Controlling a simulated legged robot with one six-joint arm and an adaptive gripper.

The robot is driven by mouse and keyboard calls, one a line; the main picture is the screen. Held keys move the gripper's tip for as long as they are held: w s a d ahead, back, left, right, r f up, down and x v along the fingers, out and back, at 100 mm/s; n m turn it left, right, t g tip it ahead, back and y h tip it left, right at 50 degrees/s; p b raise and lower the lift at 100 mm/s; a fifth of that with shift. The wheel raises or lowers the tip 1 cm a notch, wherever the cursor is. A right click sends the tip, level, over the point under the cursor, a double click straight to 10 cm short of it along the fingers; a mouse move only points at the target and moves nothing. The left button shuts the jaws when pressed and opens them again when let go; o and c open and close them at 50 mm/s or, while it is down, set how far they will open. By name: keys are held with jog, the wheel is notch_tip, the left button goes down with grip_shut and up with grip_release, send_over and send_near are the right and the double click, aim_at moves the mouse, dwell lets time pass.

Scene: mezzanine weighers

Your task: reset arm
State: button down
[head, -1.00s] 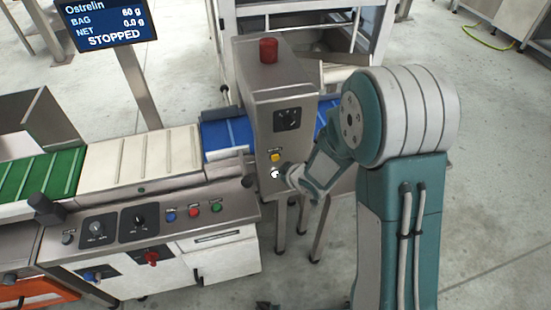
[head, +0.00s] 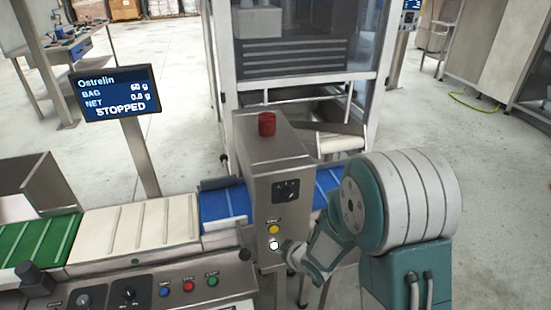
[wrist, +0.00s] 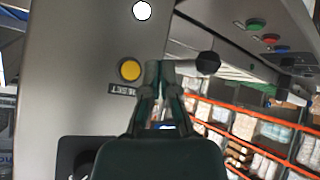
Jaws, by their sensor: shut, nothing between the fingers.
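My gripper (wrist: 159,70) is shut and empty in the wrist view, its fingertips in front of the steel control box, close to the yellow button (wrist: 130,69) and the white round button (wrist: 142,10). In the head view my gripper (head: 284,246) is at the lower front of the steel box (head: 255,160), beside the white button (head: 273,245) and below the yellow button (head: 273,229). I cannot tell whether the fingertips touch the box. My arm reaches in from the right, bent at a large joint.
A red lamp (head: 267,124) tops the box. A screen (head: 118,94) reads STOPPED. Green, white and blue conveyor belts (head: 140,232) run on the left, with a panel of coloured buttons (head: 188,286) in front. A framed glass cabinet (head: 300,60) stands behind. Open floor lies right.

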jog(key=s+d+r+m+h, duration=0.25)
jog(key=d+r, duration=0.25)
jog(key=r, duration=0.3)
jog(key=s+d+r+m+h, duration=0.2)
jog(key=d+r+m+h, duration=0.1)
jog(key=d+r, duration=0.4)
jog(key=s+d+r+m+g, duration=0.1)
jog(key=s+r+m, duration=0.1)
jog(key=s+r, duration=0.3)
jog(key=s+r+m+g, duration=0.1)
jog(key=s+r+m, duration=0.2)
jog(key=s, duration=1.1)
notch_tip(320, 180, up, 2)
jog(key=shift+d+r, duration=0.2)
jog(key=shift+d, duration=0.2)
